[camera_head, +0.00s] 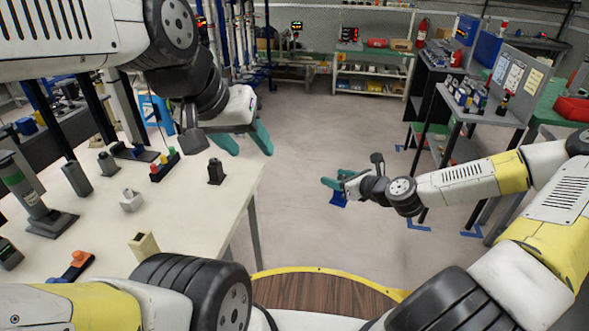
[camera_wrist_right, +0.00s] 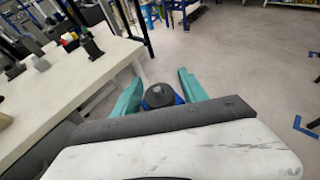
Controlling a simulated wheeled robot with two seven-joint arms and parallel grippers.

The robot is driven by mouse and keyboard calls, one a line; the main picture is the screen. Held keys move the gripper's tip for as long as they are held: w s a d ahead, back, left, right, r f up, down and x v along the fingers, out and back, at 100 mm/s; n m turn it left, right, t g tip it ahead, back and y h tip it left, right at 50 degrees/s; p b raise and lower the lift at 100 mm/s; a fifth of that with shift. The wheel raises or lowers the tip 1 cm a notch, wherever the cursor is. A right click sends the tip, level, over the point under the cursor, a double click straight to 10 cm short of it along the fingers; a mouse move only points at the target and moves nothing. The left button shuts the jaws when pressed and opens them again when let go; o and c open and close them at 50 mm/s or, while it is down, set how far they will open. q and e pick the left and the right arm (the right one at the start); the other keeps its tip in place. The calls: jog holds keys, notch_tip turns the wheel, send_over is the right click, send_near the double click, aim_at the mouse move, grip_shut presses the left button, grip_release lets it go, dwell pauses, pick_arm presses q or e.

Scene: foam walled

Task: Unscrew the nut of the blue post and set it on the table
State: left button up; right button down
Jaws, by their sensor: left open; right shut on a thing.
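My right gripper (camera_head: 337,181) holds a blue post (camera_head: 338,199) in the air over the floor, to the right of the table. In the right wrist view, a dark round nut-like top (camera_wrist_right: 159,96) sits on the blue post (camera_wrist_right: 180,100) between the teal fingers (camera_wrist_right: 160,92). I cannot tell whether it is screwed tight. My left gripper (camera_head: 247,143) is open and empty above the table's right edge, its teal fingers spread. It is up and left of the blue post, apart from it.
The white table (camera_head: 190,215) fills the left side. On it stand a black post (camera_head: 215,172), a white nut-like block (camera_head: 131,200), a beige square tube (camera_head: 144,245) and a strip with coloured knobs (camera_head: 164,165). The table's right front area is clear. A grey shelf cart (camera_head: 485,112) stands right.

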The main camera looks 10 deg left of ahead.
jog(key=s+a+r+n+g+y, duration=0.1)
jog(key=s+a, duration=0.2)
jog(key=a, duration=0.7)
jog(key=s+a+r, duration=0.1)
jog(key=s+a, duration=0.2)
jog(key=a, duration=0.7)
jog(key=s+a+n+g+y, duration=0.1)
jog(key=s+a+n+g, duration=0.1)
jog(key=s+a, duration=1.3)
jog(key=shift+w+a+f, duration=0.95)
jog(key=shift+w+a, duration=0.85)
jog(key=shift+w, duration=0.2)
jog(key=shift+w+a+f, duration=0.95)
jog(key=shift+w+a, duration=0.8)
jog(key=shift+w, duration=0.2)
jog(key=shift+w+a+f, duration=0.95)
jog(key=shift+w+a, duration=0.85)
jog(key=shift+w, duration=0.2)
jog(key=shift+f, duration=0.15)
jog(key=c, duration=0.6)
grip_release()
